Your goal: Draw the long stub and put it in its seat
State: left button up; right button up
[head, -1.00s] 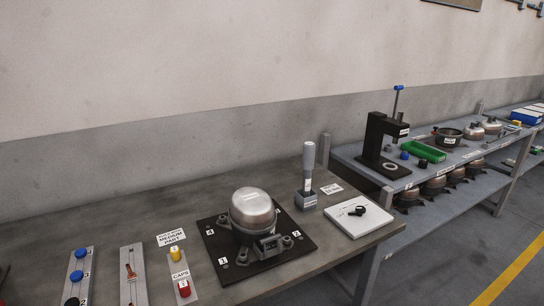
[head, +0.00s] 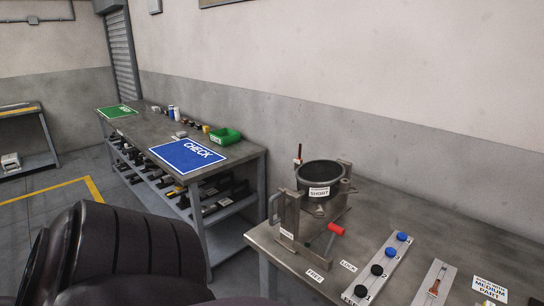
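I cannot make out for certain which piece is the long stub. A thin copper-coloured piece (head: 435,287) lies on a pale strip (head: 446,273) at the bottom right. Another small reddish-brown upright piece (head: 298,153) stands behind a dark round pot (head: 321,172) labelled SHORT. The pot sits in a metal fixture (head: 291,212) with a red-handled lever (head: 336,229) in front. No seat can be told apart here. Neither gripper shows; only a dark, bulky arm part of mine fills the lower left.
At left, another bench (head: 228,151) holds a blue CHECK mat (head: 187,155), a green mat (head: 116,111) and a green bin (head: 225,136). Floor shows between.

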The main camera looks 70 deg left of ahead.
aim_at(298, 160)
jog(key=u, duration=1.9)
jog(key=j+z, duration=0.1)
jog(key=z, duration=0.65)
jog(key=i+j+z, duration=0.1)
jog(key=z, duration=0.3)
jog(key=j+z, duration=0.15)
jog(key=z, duration=0.2)
jog(key=j+z, duration=0.35)
jog(key=k+j+z, duration=0.2)
jog(key=j+z, duration=0.15)
jog(key=k+j+z, duration=0.1)
jog(key=j, duration=0.2)
jog(key=k+j+z, duration=0.1)
jog(key=j, duration=0.2)
jog(key=k+j, duration=0.1)
jog(key=j, duration=0.15)
jog(key=k+j, duration=0.15)
jog(key=j, duration=0.15)
jog(key=k+j, duration=0.1)
jog(key=j, duration=0.2)
jog(key=k+j+z, duration=0.1)
jog(key=j, duration=0.2)
